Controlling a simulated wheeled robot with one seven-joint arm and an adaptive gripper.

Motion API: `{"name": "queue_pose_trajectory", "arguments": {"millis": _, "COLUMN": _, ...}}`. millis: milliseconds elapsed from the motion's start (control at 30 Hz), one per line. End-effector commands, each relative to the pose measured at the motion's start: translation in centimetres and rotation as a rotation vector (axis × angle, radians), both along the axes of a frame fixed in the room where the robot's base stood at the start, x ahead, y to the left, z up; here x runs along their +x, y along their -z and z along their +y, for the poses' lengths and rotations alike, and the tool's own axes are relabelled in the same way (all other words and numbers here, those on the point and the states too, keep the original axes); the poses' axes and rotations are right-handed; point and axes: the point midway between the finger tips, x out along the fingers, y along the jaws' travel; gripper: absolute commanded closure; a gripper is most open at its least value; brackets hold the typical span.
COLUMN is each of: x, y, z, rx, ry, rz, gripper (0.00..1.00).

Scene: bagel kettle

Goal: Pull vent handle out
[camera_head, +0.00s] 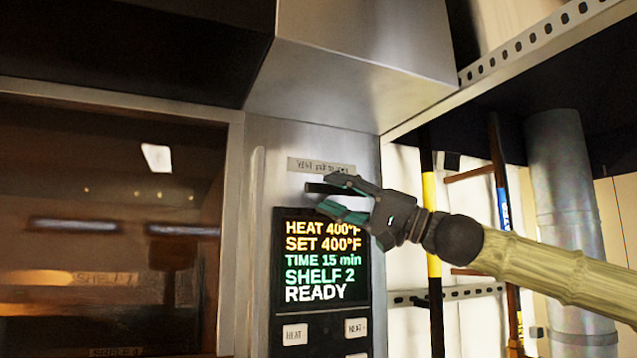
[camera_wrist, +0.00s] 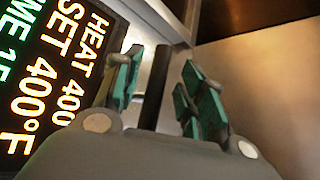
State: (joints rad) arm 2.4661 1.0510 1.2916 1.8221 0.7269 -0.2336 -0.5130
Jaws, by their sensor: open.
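The vent handle (camera_head: 322,188) is a short dark bar on the steel oven panel, just under a label plate (camera_head: 321,166) and above the display. My gripper (camera_head: 336,196) is at the handle, with its green-padded fingers above and below it. In the wrist view the handle (camera_wrist: 155,85) shows as a dark upright bar between the open fingers (camera_wrist: 160,85), nearer the left finger. A gap shows between the bar and the right finger; whether the left finger touches it I cannot tell.
The lit display (camera_head: 322,260) reads READY, with HEAT buttons (camera_head: 295,334) below. The glass oven door (camera_head: 110,220) is at left. A steel hood (camera_head: 350,65) juts out above. Poles (camera_head: 431,200) and a grey pipe (camera_head: 565,200) stand at right behind my arm.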

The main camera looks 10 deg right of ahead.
Motion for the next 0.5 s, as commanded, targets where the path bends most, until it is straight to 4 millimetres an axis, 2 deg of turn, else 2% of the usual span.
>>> {"name": "queue_pose_trajectory", "arguments": {"millis": 200, "x": 1.1, "y": -1.0, "z": 2.1, "rx": 0.0, "ry": -0.002, "rz": 0.003, "gripper": 0.59}}
{"name": "queue_pose_trajectory", "arguments": {"millis": 500, "x": 1.6, "y": -1.4, "z": 3.0, "rx": 0.0, "ry": -0.002, "rz": 0.002, "gripper": 0.59}}
